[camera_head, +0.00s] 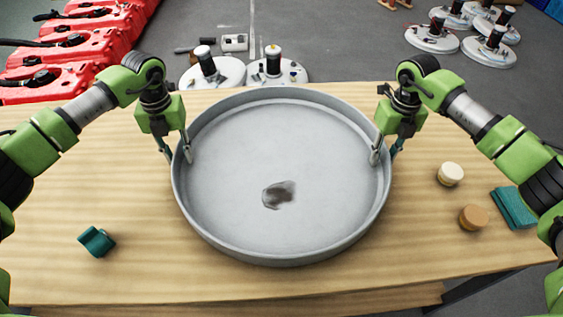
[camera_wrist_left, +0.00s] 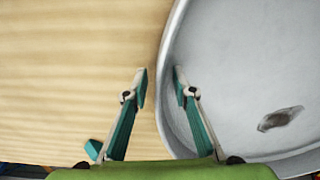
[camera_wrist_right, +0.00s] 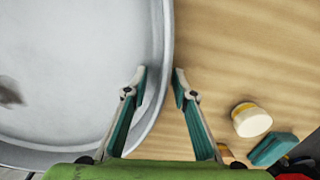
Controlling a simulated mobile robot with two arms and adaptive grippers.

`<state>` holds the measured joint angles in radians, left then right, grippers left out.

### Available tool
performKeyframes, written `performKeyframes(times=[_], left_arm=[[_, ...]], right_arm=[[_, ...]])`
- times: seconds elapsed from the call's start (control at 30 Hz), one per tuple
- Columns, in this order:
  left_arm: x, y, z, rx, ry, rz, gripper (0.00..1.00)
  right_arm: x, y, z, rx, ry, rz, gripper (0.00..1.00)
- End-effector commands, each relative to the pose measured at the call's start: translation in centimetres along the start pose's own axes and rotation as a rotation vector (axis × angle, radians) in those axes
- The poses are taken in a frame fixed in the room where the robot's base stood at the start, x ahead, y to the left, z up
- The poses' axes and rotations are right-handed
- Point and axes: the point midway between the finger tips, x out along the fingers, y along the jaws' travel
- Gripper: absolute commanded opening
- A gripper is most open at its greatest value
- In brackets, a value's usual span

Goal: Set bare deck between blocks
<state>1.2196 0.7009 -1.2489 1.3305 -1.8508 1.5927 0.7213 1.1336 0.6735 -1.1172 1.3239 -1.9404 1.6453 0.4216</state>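The bare deck, a round grey metal pan (camera_head: 280,225) with a raised rim and a dark stain inside, sits on the wooden table. My left gripper (camera_head: 176,155) straddles the pan's left rim, one finger inside and one outside. In the left wrist view my left gripper (camera_wrist_left: 160,78) is open, with wood showing between its outer finger and the rim. My right gripper (camera_head: 384,153) straddles the right rim the same way, and in the right wrist view (camera_wrist_right: 160,78) it is open. A small teal block (camera_head: 97,241) lies left of the pan. A teal block (camera_head: 514,207) lies at the far right.
A cream round piece (camera_head: 450,174) and a tan round piece (camera_head: 473,217) stand right of the pan. Red tanks (camera_head: 70,50) line the floor at the back left. White round units (camera_head: 212,73) stand behind the table. Bare wood lies around the pan's front.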

Motion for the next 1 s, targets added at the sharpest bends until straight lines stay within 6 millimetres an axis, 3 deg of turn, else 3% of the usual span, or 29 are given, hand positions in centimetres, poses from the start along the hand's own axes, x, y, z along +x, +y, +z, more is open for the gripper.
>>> performKeyframes(times=[0.3, 0.4, 0.43, 1.0], left_arm=[[0.22, -0.03, 0.0, 0.0, 0.0, 0.0, 0.25], [0.21, -0.03, 0.0, 0.0, 0.0, 0.0, 0.01], [0.2, -0.03, 0.0, 0.0, 0.0, 0.0, 0.0], [-0.57, -0.08, 0.12, 0.0, -0.004, -0.003, 0.0]], right_arm=[[0.25, 0.01, 0.0, 0.0, 0.0, 0.0, 0.25], [0.24, 0.01, 0.0, 0.0, 0.0, 0.0, 0.01], [0.23, 0.01, 0.0, 0.0, 0.0, 0.0, 0.0], [-0.54, 0.01, 0.12, 0.0, -0.004, 0.001, 0.0]])
